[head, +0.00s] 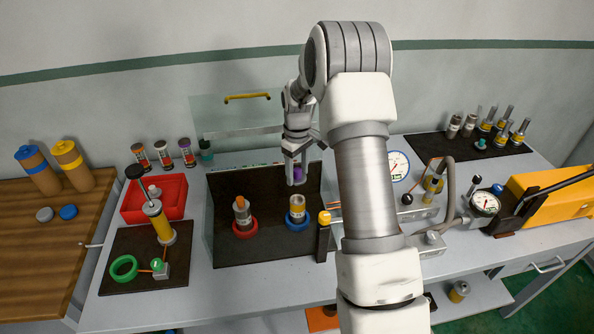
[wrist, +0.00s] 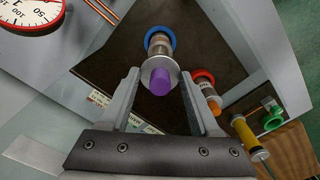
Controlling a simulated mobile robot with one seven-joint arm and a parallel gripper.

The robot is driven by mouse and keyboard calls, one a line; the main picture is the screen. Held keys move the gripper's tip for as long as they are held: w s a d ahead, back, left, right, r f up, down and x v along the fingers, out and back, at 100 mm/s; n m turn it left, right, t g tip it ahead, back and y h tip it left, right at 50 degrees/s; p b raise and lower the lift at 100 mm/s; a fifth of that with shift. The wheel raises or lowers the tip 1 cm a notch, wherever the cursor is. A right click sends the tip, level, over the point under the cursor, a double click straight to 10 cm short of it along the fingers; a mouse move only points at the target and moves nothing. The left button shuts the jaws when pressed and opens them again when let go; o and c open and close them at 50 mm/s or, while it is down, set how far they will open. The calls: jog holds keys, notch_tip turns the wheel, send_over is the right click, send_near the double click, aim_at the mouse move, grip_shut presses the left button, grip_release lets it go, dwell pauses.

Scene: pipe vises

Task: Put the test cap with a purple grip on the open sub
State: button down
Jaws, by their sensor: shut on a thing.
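My gripper (head: 295,182) is shut on the test cap with a purple grip (wrist: 160,81). The purple grip also shows between the fingers in the head view (head: 298,174). The cap's pale round disc lies past the fingertips in the wrist view. The sub in the blue vise ring (head: 297,224) is grey with a yellow band (head: 297,207). It stands upright, with a small gap in the head view between it and my fingertips. In the wrist view the cap's disc overlaps this sub and hides its top. Another sub (head: 242,212) with an orange-grey top stands in the red vise ring (head: 245,232).
A clear guard with a yellow handle (head: 247,97) stands behind the dark bay. A yellow-knobbed post (head: 324,235) stands just right of the blue vise. A red tray (head: 170,196) and a green ring (head: 124,268) lie left. Gauges (head: 485,203) stand right.

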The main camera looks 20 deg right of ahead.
jog(key=shift+f+b, duration=2.15)
jog(key=shift+f, duration=0.75)
jog(key=shift+f+b, duration=1.2)
jog(key=shift+f, duration=0.2)
jog(key=shift+c, duration=0.2)
grip_release()
jog(key=shift+r, duration=0.1)
notch_tip(320, 180, up, 17)
send_over(297, 170)
jog(key=shift+r+b, duration=0.2)
jog(key=shift+b, duration=0.15)
